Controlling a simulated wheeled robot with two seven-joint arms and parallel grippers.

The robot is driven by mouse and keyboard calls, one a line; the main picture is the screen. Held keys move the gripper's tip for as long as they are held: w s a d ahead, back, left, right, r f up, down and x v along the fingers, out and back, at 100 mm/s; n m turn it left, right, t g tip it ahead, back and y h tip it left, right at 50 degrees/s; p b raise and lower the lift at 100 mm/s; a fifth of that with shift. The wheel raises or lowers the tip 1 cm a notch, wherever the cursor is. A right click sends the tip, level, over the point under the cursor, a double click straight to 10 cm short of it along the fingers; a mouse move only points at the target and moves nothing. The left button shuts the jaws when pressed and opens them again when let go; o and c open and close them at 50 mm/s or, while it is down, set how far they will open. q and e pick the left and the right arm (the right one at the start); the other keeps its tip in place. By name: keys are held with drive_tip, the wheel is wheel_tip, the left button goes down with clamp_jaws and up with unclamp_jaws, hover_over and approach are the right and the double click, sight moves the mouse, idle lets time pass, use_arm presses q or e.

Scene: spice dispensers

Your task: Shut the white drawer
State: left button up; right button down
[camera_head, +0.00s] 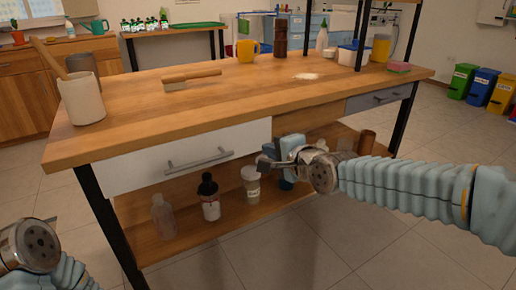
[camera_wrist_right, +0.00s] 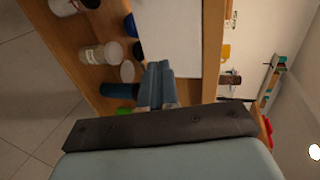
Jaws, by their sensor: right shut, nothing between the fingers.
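The white drawer (camera_head: 140,166) is under the left part of the wooden table, with a grey bar handle (camera_head: 200,160) on its front. No open inside of it shows, and I cannot tell how far it stands out. Its white front also shows in the right wrist view (camera_wrist_right: 180,45). My right gripper (camera_head: 290,148) is just right of the drawer front, apart from the handle. In the right wrist view its blue fingers (camera_wrist_right: 158,75) are together and empty, close to the white panel; contact cannot be told. Only my left wrist shows, at the lower left.
The tabletop (camera_head: 215,98) holds a beige pot (camera_head: 82,100), a brush (camera_head: 190,78) and a yellow mug (camera_head: 246,50). A grey drawer (camera_head: 380,97) is at the right. Bottles, including a dark-capped one (camera_head: 209,198), and a jar (camera_head: 251,185) stand on the lower shelf. The floor in front is clear.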

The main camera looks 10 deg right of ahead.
sight(251, 139)
drive_tip(key=p+x, duration=0.1)
drive_tip(key=x, duration=0.1)
drive_tip(key=r+p+x, duration=0.1)
drive_tip(key=p+x, duration=0.1)
drive_tip(key=shift+w+a+p, duration=0.2)
drive_tip(key=shift+w+p, duration=0.1)
drive_tip(key=shift+w, duration=0.15)
use_arm(q)
drive_tip(key=shift+a+r, duration=0.1)
drive_tip(key=shift+r, duration=1.55)
use_arm(e)
drive_tip(key=shift+x, duration=0.85)
